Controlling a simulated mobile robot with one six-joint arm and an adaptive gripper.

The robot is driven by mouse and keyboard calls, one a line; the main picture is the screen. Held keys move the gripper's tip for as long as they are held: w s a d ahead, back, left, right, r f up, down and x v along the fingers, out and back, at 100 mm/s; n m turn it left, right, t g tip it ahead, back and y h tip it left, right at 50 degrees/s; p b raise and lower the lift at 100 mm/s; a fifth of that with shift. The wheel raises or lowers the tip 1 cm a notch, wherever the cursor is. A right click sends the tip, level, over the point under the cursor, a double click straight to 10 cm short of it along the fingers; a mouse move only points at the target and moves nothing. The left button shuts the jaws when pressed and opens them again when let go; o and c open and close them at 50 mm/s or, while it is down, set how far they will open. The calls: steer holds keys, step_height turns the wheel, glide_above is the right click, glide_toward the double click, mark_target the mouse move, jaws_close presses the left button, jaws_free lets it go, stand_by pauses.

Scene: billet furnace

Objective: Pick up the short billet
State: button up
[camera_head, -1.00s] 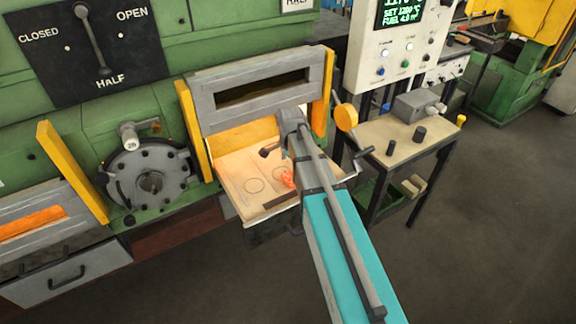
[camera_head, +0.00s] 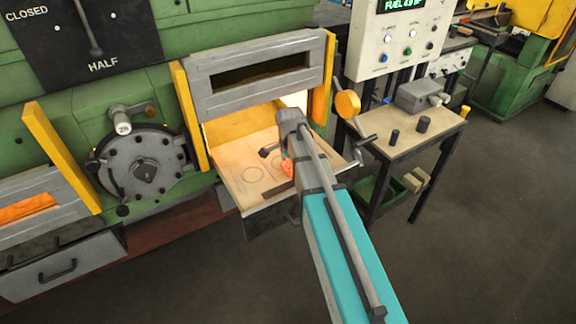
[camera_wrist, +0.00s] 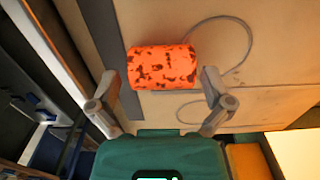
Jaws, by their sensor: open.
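The short billet is a glowing orange cylinder with dark scale patches (camera_wrist: 163,67). It lies on its side on the pale hearth shelf (camera_head: 247,186) in front of the furnace opening. In the head view only a small part of the billet (camera_head: 287,167) shows beside my arm. My gripper (camera_wrist: 160,82) is open in the wrist view. Its two fingertips are at the left and right ends of the billet, close to them. I cannot tell whether either finger touches it. In the head view the fingers are mostly hidden by the arm.
Circles are marked on the shelf. The grey furnace door (camera_head: 255,75) is raised above it, with yellow posts (camera_head: 187,115) at its sides. A side table (camera_head: 440,130) with small dark cylinders and a grey box stands right.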

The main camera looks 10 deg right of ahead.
steer(key=c, duration=1.2)
steer(key=shift+o, duration=0.2)
steer(key=shift+a, duration=0.15)
